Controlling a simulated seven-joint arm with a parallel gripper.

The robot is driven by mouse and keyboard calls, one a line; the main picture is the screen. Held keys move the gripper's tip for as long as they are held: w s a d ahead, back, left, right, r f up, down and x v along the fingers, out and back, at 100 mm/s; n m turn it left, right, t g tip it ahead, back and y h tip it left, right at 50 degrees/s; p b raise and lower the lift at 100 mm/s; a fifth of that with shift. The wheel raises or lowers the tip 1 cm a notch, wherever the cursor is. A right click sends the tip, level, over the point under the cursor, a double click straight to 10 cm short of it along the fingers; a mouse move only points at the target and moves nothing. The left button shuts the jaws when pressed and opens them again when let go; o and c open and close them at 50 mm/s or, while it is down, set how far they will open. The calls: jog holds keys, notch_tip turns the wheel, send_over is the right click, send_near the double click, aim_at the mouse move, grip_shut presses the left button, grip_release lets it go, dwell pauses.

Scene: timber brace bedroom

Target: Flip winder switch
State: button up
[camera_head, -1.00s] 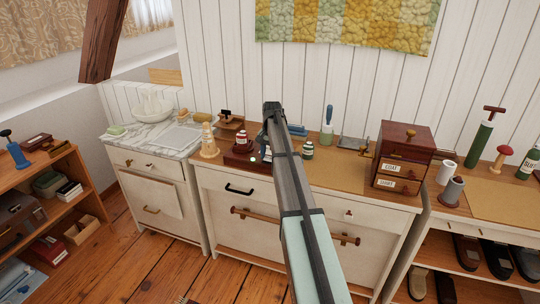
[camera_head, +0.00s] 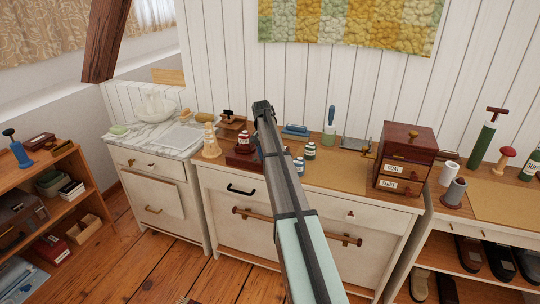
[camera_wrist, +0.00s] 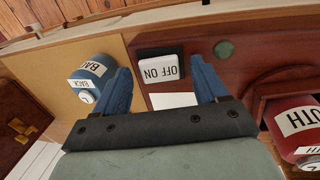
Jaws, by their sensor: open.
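The winder is a red-brown wooden base (camera_head: 243,161) on the middle cabinet; my arm hides part of it in the head view. Its wood (camera_wrist: 235,75) also shows in the wrist view. The switch (camera_wrist: 160,68) is a white rocker in a black frame, marked OFF and ON, upside down in this view. My gripper (camera_wrist: 163,88) is open, with one blue fingertip on each side of the switch in the picture. I cannot tell whether they touch anything. In the head view my gripper (camera_head: 262,108) appears above the winder, and the switch is hidden.
A blue bottle (camera_wrist: 92,78) marked BACK stands close beside the left finger. A red bottle (camera_wrist: 297,120) with a partly cut-off label is to the right.

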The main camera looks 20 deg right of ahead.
notch_tip(320, 180, up, 14)
jog(key=w+a, duration=0.1)
jog(key=shift+w+a+f, duration=0.2)
jog(key=shift+w+a, duration=0.15)
dwell(0.4)
jog(key=s+a+f+n+g, duration=0.15)
jog(key=s+a+f, duration=0.5)
jog(key=f, duration=0.75)
jog(key=s+a+f+n+y, duration=0.1)
jog(key=s+a+f+n, duration=0.15)
jog(key=s+f, duration=0.9)
jog(key=s+a+f+n+g, duration=0.1)
jog(key=s+a+f, duration=0.45)
jog(key=f, duration=1.15)
jog(key=s+a+f+n+g, duration=0.1)
jog(key=s+a+f, duration=0.2)
jog(key=s, duration=1.1)
jog(key=s+a+f+n+g, duration=0.1)
jog(key=s+a+f, duration=0.3)
jog(key=s+f, duration=0.4)
jog(key=s+a+f+n+g, duration=0.1)
jog(key=s+f, duration=0.4)
jog(key=s, duration=1.5)
jog(key=a+n, duration=0.1)
jog(key=a, duration=0.1)
jog(key=shift+s+a+f, duration=0.15)
jog(key=shift+a+f, duration=0.15)
jog(key=shift+f, duration=0.05)
